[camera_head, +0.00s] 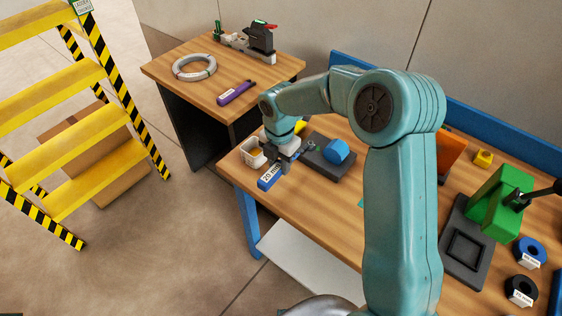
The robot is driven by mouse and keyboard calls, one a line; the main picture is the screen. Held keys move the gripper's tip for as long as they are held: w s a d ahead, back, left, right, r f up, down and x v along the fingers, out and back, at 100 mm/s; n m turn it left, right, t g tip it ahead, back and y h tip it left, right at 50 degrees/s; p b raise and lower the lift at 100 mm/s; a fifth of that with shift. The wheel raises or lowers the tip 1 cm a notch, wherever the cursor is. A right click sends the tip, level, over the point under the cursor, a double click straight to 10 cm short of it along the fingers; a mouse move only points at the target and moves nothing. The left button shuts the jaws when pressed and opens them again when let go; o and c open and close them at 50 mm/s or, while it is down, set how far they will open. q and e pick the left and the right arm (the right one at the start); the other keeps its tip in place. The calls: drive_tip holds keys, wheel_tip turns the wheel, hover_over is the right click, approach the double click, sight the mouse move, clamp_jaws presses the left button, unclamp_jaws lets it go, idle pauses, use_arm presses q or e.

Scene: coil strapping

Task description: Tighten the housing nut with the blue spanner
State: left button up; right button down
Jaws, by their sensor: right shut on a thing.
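My right gripper (284,163) is over the front left of the wooden workbench, shut on the blue spanner. The blue handle of the spanner (267,182) sticks out at the lower left of the fingers, with a white "20 mm" label. A dark grey block with a blue round part (336,151), which looks like the housing, sits just right of the gripper. A small grey metal part shows between gripper and block; I cannot tell whether it is the spanner's jaw or the nut. My left gripper is not in view.
A small white container (253,155) stands close left of the gripper. A green machine (497,205), a dark plate (463,250) and labelled rings (530,252) are at the right. A second table (165,71) holds a coil (194,68). A yellow ladder (70,110) stands left.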

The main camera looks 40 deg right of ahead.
drive_tip(key=shift+s+r, duration=0.15)
drive_tip(key=shift+w+f, duration=0.2)
drive_tip(key=shift+w, duration=0.25)
drive_tip(key=shift+s+d+f, duration=0.1)
drive_tip(key=shift+s+f, duration=0.1)
drive_tip(key=shift+s, duration=0.15)
drive_tip(key=shift+f+b, duration=0.25)
drive_tip(key=shift+b, duration=0.1)
drive_tip(key=f, duration=0.1)
drive_tip(key=f+b, duration=0.1)
drive_tip(key=w+d, duration=0.1)
drive_tip(key=shift+f, duration=0.4)
drive_tip(key=shift+s+f+b, duration=0.3)
drive_tip(key=shift+f+b, duration=0.15)
drive_tip(key=shift+b, duration=0.15)
drive_tip(key=shift+w+d+f, duration=0.1)
drive_tip(key=shift+w+f, duration=0.05)
drive_tip(key=shift+w, duration=0.15)
drive_tip(key=shift+s, duration=0.25)
drive_tip(key=shift+w+d, duration=0.2)
drive_tip(key=shift+d, duration=0.05)
